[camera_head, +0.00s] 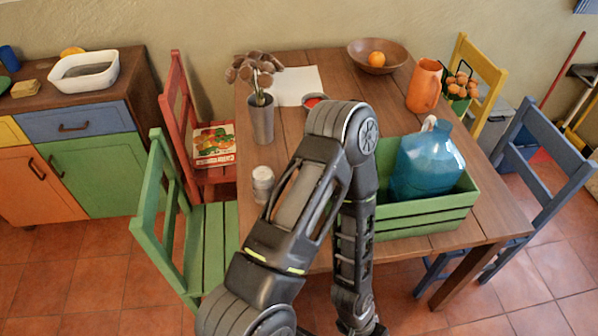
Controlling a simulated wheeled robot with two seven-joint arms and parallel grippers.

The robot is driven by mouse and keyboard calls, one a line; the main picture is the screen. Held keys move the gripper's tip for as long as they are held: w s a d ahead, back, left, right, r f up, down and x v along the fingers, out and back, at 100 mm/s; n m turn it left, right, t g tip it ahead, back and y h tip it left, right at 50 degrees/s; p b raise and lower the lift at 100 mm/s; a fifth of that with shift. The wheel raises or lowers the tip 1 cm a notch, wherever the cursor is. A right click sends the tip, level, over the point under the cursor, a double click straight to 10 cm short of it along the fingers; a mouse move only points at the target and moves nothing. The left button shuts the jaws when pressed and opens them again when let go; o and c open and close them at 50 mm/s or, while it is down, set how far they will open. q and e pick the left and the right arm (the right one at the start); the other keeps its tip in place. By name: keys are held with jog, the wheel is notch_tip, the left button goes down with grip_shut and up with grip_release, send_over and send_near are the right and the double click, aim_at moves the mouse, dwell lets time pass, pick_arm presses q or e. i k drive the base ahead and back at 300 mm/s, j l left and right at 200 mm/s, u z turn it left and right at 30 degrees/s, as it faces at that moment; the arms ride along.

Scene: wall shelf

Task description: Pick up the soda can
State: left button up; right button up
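A small silver-grey cylinder with a pale top (263,183) stands upright at the table's left edge, in front of a grey metal vase. It looks like the soda can, but no label can be read. One dark arm of mine, seemingly the left, rises from the bottom, bends above the table and runs down again to the bottom edge. It passes to the right of the can without touching it. Its end is dark and cut off at the bottom edge, so no fingertips show. My other arm is not in view.
The wooden table (459,240) holds the vase (262,120), a green crate (425,220) with a blue jug (428,165), an orange pitcher (424,87) and a wooden bowl (392,52). A green chair (215,245) and red chair stand at the left.

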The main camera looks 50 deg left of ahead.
aim_at(263, 178)
jog(key=i+l, duration=0.2)
jog(key=i, duration=0.3)
jog(key=u, duration=2.35)
jog(key=z, duration=0.7)
jog(key=j+z, duration=0.25)
jog(key=z, duration=0.2)
jog(key=j+z, duration=0.25)
jog(key=z, duration=0.2)
jog(key=k+j+z, duration=0.1)
jog(key=z, duration=0.35)
jog(key=k+j+z, duration=0.15)
jog(key=j+z, duration=0.15)
jog(key=z, duration=0.2)
jog(key=k+j+z, duration=0.4)
jog(key=k+j, duration=0.65)
jog(key=k, duration=0.15)
jog(key=i, duration=0.2)
